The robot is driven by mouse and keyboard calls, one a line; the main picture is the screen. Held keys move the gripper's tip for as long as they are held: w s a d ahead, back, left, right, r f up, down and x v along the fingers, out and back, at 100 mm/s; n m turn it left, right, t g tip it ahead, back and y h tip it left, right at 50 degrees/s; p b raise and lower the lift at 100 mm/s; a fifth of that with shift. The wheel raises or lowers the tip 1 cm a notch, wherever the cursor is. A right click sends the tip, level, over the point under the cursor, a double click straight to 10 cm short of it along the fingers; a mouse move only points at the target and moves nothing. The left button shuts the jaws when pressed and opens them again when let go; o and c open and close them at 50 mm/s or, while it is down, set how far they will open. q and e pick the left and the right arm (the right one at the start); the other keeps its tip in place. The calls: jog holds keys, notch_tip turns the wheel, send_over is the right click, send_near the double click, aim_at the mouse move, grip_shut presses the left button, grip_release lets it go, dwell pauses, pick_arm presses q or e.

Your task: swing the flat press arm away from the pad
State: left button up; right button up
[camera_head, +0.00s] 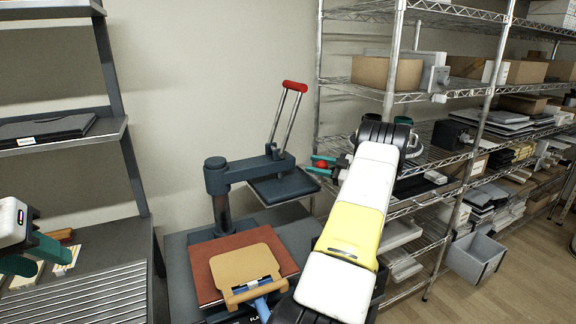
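The flat press stands on a dark table, with a dark column (221,207) and an arm (246,170) reaching right from its top. The dark upper plate (286,187) hangs under the arm's right end, behind and to the right of the reddish-brown pad (206,270), not over it. A red-gripped lever (294,87) stands up from the arm. A tan flat piece (245,268) lies on the pad. My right gripper (320,166) is just right of the plate; teal and red show at its tips, and its opening is unclear. My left gripper (35,258) is open, partly cut off at the left edge.
A wire shelf (395,100) with boxes (386,73) stands behind and right of my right arm. A dark shelf unit (123,140) stands on the left. A blue part (262,308) shows at the pad's front.

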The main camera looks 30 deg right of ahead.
jog(key=o, duration=0.4)
jog(key=shift+w+a, duration=0.25)
jog(key=shift+a, duration=0.2)
jog(key=shift+d, duration=0.1)
jog(key=shift+s+d, duration=0.15)
jog(key=shift+s, duration=0.05)
jog(key=shift+s+d, duration=0.15)
jog(key=shift+s, duration=0.1)
jog(key=v, duration=0.7)
